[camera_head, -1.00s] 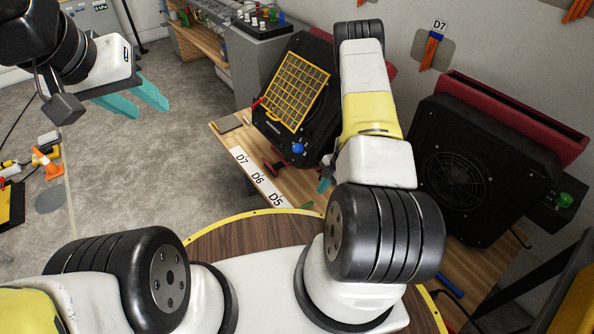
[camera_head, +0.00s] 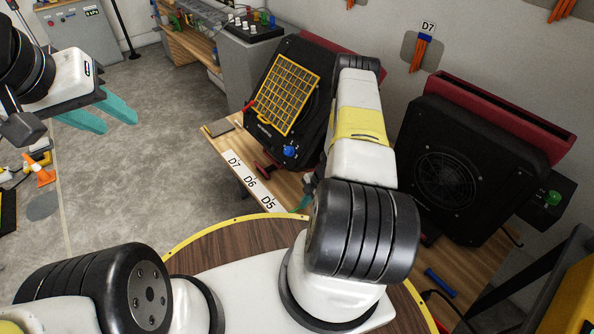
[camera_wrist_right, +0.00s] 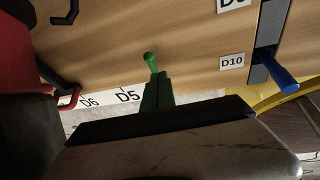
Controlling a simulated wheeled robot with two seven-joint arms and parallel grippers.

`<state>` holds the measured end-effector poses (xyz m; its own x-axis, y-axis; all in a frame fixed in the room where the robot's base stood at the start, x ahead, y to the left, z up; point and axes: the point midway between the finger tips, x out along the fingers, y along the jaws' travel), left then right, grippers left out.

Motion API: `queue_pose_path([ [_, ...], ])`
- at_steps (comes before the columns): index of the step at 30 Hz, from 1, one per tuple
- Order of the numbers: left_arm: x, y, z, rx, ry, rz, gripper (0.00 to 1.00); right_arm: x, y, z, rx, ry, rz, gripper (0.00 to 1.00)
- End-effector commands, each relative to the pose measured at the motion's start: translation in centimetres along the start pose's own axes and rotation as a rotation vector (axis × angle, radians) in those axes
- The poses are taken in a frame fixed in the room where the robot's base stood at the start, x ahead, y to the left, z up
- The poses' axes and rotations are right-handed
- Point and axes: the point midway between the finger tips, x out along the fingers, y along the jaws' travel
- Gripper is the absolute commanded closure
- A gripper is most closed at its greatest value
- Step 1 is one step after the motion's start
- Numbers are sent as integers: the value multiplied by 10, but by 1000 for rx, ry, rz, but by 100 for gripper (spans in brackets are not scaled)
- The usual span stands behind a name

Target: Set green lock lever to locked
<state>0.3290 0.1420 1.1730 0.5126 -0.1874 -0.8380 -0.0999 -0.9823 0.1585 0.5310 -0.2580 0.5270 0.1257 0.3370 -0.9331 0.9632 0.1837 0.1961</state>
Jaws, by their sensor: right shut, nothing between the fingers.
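The green lock lever (camera_wrist_right: 151,61) shows its rounded tip and thin stem in the right wrist view, above the wooden table top. Its lower part is hidden behind or beside my right gripper (camera_wrist_right: 158,76). The gripper's dark green fingers are shut and hold nothing. Their tips are right at the lever's stem in the picture; I cannot tell if they touch it. In the head view my right gripper (camera_head: 303,201) is mostly hidden behind its own arm, near the D5 label. My left gripper (camera_head: 120,114) is open and empty, over the floor at the left.
A blue lever (camera_wrist_right: 280,76) stands by the D10 label. A red hooked handle (camera_wrist_right: 70,97) is near D6. A black fan with a yellow grille (camera_head: 283,90) and another black fan (camera_head: 450,165) stand on the table (camera_head: 225,146). Open floor is at the left.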

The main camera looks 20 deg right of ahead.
Motion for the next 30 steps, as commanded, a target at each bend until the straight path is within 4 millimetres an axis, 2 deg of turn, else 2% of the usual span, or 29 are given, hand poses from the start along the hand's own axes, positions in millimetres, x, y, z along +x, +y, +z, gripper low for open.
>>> queue_pose_path([
  [6, 0, 0, 0, 0, 0, 0, 62, 13, 6, 5, 1, -2, -1, 100],
  [30, 0, 0, 0, 0, 0, 0, 62, 24, 16, 7, 5, -3, -1, 100],
])
